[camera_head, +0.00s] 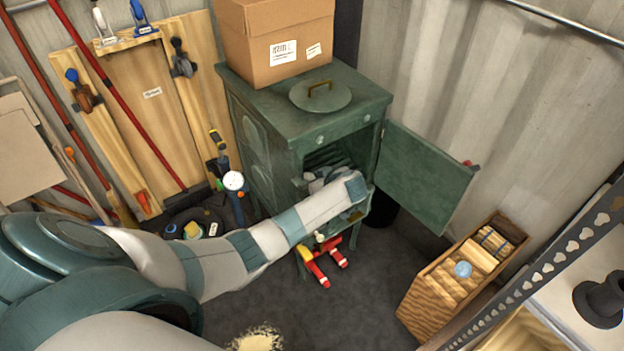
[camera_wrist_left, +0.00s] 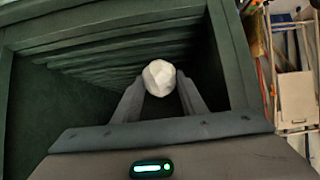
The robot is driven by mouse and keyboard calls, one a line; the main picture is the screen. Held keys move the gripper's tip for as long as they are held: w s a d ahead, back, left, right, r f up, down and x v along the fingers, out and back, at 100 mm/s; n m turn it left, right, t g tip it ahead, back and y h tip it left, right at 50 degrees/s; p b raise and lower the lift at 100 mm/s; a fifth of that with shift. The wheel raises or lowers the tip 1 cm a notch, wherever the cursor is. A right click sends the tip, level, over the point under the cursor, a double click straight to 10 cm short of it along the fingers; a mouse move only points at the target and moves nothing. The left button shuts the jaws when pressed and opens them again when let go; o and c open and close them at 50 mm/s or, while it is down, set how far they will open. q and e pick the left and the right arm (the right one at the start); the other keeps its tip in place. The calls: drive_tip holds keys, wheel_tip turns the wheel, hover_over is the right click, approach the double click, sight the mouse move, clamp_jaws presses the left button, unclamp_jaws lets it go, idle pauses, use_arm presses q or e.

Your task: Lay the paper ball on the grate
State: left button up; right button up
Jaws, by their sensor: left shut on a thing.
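The paper ball (camera_wrist_left: 159,77) is white and crumpled. In the left wrist view it sits between the fingertips of my left gripper (camera_wrist_left: 161,90), which is shut on it. The grate (camera_wrist_left: 90,52) shows as dark green parallel bars behind the ball, inside the green stove (camera_head: 262,150). I cannot tell whether the ball touches the bars. In the head view my left gripper (camera_head: 318,182) is inside the stove opening, and the ball cannot be made out there. My right gripper is not in view.
The stove door (camera_head: 425,178) stands open to the right. A cardboard box (camera_head: 275,40) and a round lid (camera_head: 320,94) are on the stove top. A wooden crate (camera_head: 440,285) stands at the right.

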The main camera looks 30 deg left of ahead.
use_arm(q)
drive_tip(key=shift+s+a+f, duration=0.2)
drive_tip(key=shift+a+f, duration=0.05)
drive_tip(key=shift+a, duration=0.3)
drive_tip(key=o, duration=1.1)
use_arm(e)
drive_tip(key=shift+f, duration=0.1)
use_arm(q)
drive_tip(key=shift+d, duration=0.1)
drive_tip(key=shift+s+d+r, duration=0.2)
drive_tip(key=shift+d+r, duration=0.1)
drive_tip(key=v, duration=1.7)
drive_tip(key=shift+w+d+p, duration=0.3)
drive_tip(key=shift+w, duration=0.05)
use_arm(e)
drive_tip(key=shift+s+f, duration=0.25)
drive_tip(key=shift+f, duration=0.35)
